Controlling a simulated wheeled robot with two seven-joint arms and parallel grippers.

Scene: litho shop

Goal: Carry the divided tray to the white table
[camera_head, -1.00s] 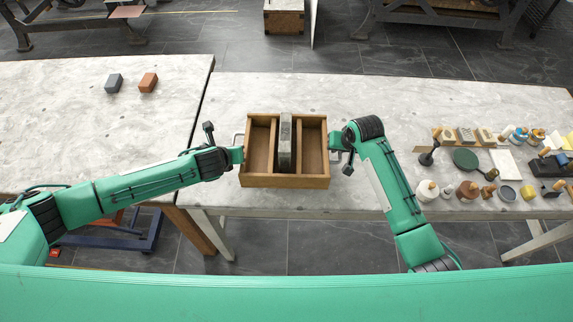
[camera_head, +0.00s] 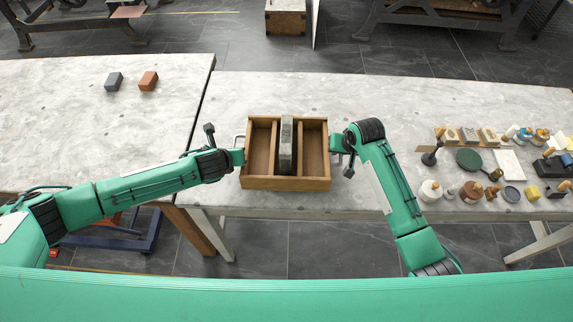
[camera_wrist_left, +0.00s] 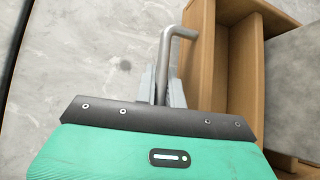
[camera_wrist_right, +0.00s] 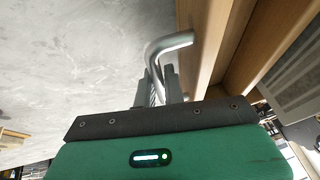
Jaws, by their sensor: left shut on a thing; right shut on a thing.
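The divided tray (camera_head: 285,184) is a brown wooden box with three compartments and a metal handle at each end. A grey block (camera_head: 286,145) stands in its middle compartment; the outer two look empty. My left gripper (camera_head: 240,156) is shut on the tray's left handle, a bent metal bar (camera_wrist_left: 172,50) between the fingers in the left wrist view. My right gripper (camera_head: 334,143) is shut on the right handle, which shows in the right wrist view (camera_wrist_right: 165,45). The tray is over the front part of the pale table (camera_head: 370,95); I cannot tell whether it touches the top.
A second pale table (camera_head: 60,120) stands at the left across a narrow gap, with a grey block (camera_head: 114,81) and a red-brown block (camera_head: 148,81). Several small tools and jars (camera_head: 470,160) crowd the right side. The surface behind the tray is clear.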

